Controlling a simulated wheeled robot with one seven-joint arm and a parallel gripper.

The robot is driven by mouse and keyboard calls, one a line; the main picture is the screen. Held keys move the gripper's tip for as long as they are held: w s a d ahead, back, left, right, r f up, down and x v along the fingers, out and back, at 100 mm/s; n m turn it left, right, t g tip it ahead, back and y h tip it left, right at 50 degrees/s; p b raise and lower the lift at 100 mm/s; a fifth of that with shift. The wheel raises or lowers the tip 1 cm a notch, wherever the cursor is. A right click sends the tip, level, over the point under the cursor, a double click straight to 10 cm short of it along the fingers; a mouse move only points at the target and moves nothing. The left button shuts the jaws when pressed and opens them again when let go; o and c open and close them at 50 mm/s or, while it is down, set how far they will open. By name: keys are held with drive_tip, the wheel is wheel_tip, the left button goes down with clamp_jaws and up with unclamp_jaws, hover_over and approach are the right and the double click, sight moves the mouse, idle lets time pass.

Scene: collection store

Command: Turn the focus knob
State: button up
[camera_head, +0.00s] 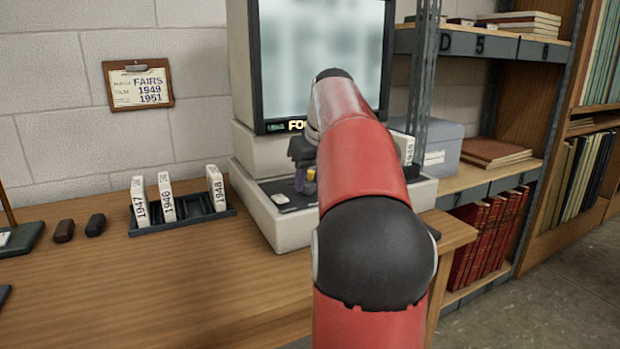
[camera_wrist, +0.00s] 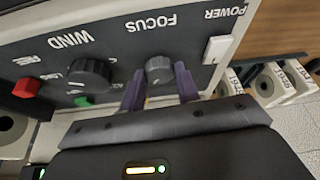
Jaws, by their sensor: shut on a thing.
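The grey focus knob (camera_wrist: 159,70) sits under the upside-down word FOCUS on the dark panel in the wrist view. My gripper (camera_wrist: 160,77) has its two purple fingers on either side of the knob and is shut on it. In the head view the reader's pale body (camera_head: 262,152) stands on the desk and its screen (camera_head: 320,55) shows a blurred picture. The lettering at the screen's lower edge is partly hidden behind my red arm.
The wrist view shows a wind knob (camera_wrist: 90,77), red button (camera_wrist: 26,88), green button (camera_wrist: 84,100) and white power switch (camera_wrist: 217,49). A dark tray (camera_head: 185,222) of labelled boxes stands left of the reader. Shelving (camera_head: 490,185) stands at right. The desk front (camera_head: 150,290) is clear.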

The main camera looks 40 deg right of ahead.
drive_tip(key=o, duration=1)
drive_tip(key=shift+c, duration=0.2)
drive_tip(key=p+v, duration=0.1)
drive_tip(key=v, duration=0.6)
drive_tip(key=shift+r, duration=0.35)
drive_tip(key=shift+s, duration=0.15)
